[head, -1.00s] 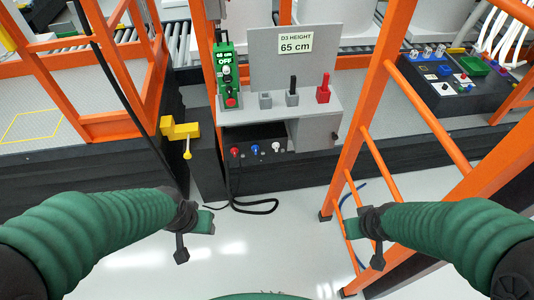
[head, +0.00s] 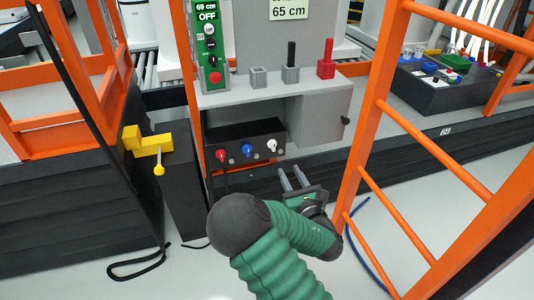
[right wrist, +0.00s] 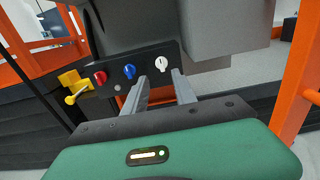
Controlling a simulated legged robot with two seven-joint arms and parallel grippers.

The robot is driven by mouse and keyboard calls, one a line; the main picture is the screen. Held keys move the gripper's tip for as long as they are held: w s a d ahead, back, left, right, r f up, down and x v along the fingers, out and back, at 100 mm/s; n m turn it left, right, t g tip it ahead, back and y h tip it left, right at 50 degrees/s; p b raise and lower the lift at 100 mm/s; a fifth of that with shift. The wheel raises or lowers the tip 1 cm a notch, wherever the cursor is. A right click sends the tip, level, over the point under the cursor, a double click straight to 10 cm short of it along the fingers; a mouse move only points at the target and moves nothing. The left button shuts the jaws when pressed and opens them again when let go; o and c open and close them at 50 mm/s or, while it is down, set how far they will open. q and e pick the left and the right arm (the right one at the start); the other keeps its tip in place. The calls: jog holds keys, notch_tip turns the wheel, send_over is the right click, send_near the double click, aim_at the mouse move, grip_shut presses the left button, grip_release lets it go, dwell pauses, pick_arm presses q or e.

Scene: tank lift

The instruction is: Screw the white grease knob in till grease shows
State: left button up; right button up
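The white knob (head: 272,146) is at the right end of the front of a black box under the grey shelf, beside a blue knob (head: 247,150) and a red knob (head: 221,154). In the right wrist view the white knob (right wrist: 163,64) shows just beyond the fingers. My right gripper (head: 291,169) is below and right of it in the head view, its two grey fingers apart and empty. In the right wrist view the gripper (right wrist: 160,76) points towards the white knob without visibly holding it. I see no grease. My left gripper is out of view.
A grey cabinet (head: 325,118) stands right of the black box. An orange ladder-like frame (head: 365,130) rises close to my right arm. A yellow valve-like part (head: 147,142) sticks out at the left. A black cable (head: 140,268) lies on the floor.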

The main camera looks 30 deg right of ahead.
aim_at(274, 145)
jog(key=b+x, duration=0.2)
jog(key=x, duration=0.4)
jog(key=b+x, duration=0.2)
jog(key=x, duration=0.5)
jog(key=shift+w+d+f, duration=0.1)
jog(key=shift+f, duration=0.15)
jog(key=shift+w+r, duration=0.1)
jog(key=shift+w, duration=0.1)
jog(key=shift+c, duration=0.3)
grip_shut()
